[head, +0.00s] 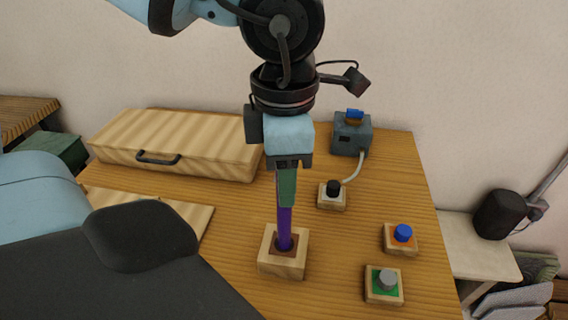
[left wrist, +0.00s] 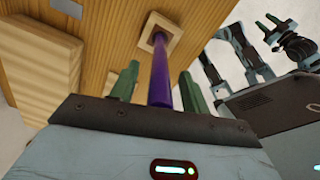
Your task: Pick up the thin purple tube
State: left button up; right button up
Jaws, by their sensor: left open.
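The thin purple tube (head: 284,228) stands upright in a square wooden holder (head: 269,262) on the table in the head view. My left gripper (head: 287,200) is above the holder and points down, with its green fingers beside the upper part of the tube. In the left wrist view the tube (left wrist: 160,75) runs between the two green fingers of the left gripper (left wrist: 158,88), with a gap on each side. The fingers are open. The tube's far end sits in the holder (left wrist: 160,35). The tube's top is hidden by the gripper. My right gripper does not show clearly in the head view.
A wooden case (head: 175,143) with a black handle lies at the back left. Small blocks with a black knob (head: 333,188), a blue knob (head: 403,233) and a grey knob (head: 387,279) stand right of the holder. A grey device (head: 351,135) stands at the back.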

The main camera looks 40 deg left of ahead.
pick_arm(q)
jog(key=shift+c, duration=0.5)
grip_shut()
jog(key=shift+r, duration=0.15)
notch_tip(320, 180, up, 28)
jog(key=p, duration=0.2)
